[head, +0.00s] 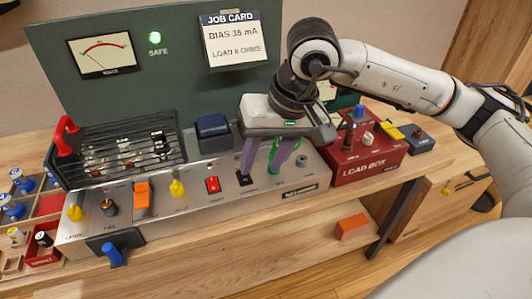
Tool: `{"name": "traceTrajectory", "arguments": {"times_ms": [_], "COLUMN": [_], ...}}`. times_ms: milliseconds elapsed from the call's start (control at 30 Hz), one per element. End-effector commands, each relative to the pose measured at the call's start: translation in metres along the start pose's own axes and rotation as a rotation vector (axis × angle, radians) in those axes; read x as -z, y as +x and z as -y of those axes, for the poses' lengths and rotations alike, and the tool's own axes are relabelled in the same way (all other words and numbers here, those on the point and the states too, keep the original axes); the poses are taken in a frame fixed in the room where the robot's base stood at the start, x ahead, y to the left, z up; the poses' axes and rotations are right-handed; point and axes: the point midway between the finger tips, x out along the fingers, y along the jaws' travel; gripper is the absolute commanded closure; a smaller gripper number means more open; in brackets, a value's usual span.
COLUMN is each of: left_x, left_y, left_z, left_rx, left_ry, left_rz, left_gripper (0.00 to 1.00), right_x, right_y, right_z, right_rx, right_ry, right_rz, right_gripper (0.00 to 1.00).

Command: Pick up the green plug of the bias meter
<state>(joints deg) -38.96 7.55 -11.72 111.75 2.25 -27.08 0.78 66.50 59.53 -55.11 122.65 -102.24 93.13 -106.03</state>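The green plug (273,157) shows as a thin green shape at the right end of the grey amplifier chassis (222,190), partly hidden by a finger. My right gripper (261,170) points down over this end of the chassis. Its two greyish-purple fingers are spread apart, with the green shape beside the right finger. I cannot tell whether they touch. A dial meter (101,53) with a red arc is on the dark green back panel. My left gripper is out of view.
The red load box (368,167) stands just right of my gripper. A black cage with a red handle (68,135), a dark blue block (213,130), and orange, yellow and red controls are to the left. An orange block (352,227) lies on the lower shelf.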

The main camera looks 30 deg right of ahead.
Motion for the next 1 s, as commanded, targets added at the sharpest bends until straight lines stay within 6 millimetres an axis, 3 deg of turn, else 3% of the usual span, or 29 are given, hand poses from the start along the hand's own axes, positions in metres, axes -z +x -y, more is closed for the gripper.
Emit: {"name": "traceTrajectory", "arguments": {"times_ms": [100,200,1000], "left_x": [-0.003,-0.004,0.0], "left_y": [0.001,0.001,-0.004], "left_z": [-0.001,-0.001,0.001], "left_rx": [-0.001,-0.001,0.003], "left_ry": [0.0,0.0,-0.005], "left_rz": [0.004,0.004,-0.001], "left_gripper": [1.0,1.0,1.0], "right_x": [0.029,0.038,0.059], "right_y": [-0.022,-0.026,0.065], "right_z": [-0.035,-0.049,-0.065], "right_rx": [-0.135,-0.185,-0.19], "right_ry": [-0.069,-0.09,-0.093], "right_rz": [-0.116,-0.148,-0.152], "right_gripper": [0.61,0.61,0.61]}}
